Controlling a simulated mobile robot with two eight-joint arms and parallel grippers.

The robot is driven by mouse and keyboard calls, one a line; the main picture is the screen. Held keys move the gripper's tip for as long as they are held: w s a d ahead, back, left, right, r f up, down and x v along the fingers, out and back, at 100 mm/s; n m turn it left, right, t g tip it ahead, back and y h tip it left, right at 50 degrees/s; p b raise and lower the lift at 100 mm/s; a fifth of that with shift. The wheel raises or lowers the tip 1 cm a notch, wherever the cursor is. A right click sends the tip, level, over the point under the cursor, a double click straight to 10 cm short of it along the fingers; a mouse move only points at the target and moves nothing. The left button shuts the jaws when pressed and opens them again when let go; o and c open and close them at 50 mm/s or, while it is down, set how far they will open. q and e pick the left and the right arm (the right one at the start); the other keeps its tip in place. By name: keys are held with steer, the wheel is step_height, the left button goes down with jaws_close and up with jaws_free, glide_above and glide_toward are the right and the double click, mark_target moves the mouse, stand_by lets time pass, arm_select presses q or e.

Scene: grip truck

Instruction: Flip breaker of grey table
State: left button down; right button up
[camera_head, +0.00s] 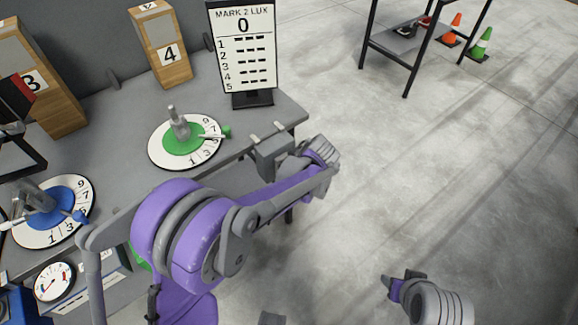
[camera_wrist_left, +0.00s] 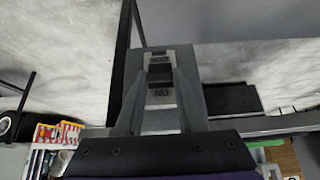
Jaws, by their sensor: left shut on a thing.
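The breaker (camera_wrist_left: 161,96) is a grey block with a light switch face in the left wrist view. Its lettering reads upside down. My left gripper (camera_wrist_left: 160,76) has a finger along each side of it and is shut on it. In the head view my left gripper (camera_head: 267,133) is at the right front edge of the grey table (camera_head: 100,112); the breaker cannot be made out there. My right gripper (camera_head: 400,281) hangs over the floor at the lower right, away from the table; its jaw opening is unclear.
A green dial (camera_head: 186,140) and a blue dial (camera_head: 52,210) lie on the table. A scoreboard sign (camera_head: 243,48) and wooden number boxes (camera_head: 160,45) stand behind. A round gauge (camera_head: 54,281) is at the lower left. The floor to the right is clear up to a black rack (camera_head: 400,55) and cones.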

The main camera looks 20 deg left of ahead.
arm_select(q)
steer(key=c, duration=0.5)
jaws_free()
steer(key=shift+r, duration=0.1)
steer(key=p+v, duration=0.1)
steer(key=v, duration=0.9)
steer(key=shift+s+d+r, duration=0.15)
steer(key=shift+r, duration=0.1)
steer(key=s+a+r+m+h+p, duration=0.1)
steer(key=s+a+m+p, duration=0.1)
steer(key=s, duration=0.5)
steer(key=s+a+r+m+t+h+p, duration=0.1)
steer(key=s+a+r+m+h, duration=0.1)
steer(key=s+m, duration=0.3)
steer(key=s+a+r+m+h+p, duration=0.1)
steer(key=s+a+m+h+p, duration=0.1)
steer(key=s, duration=0.9)
steer(key=shift+s+a+r+m+p, duration=0.1)
steer(key=shift+a+r+m+p, duration=0.05)
steer(key=shift+a+m, duration=0.25)
steer(key=shift+s+a+r+m+p, duration=0.15)
steer(key=shift+a+m, duration=0.15)
steer(key=shift+a, duration=0.15)
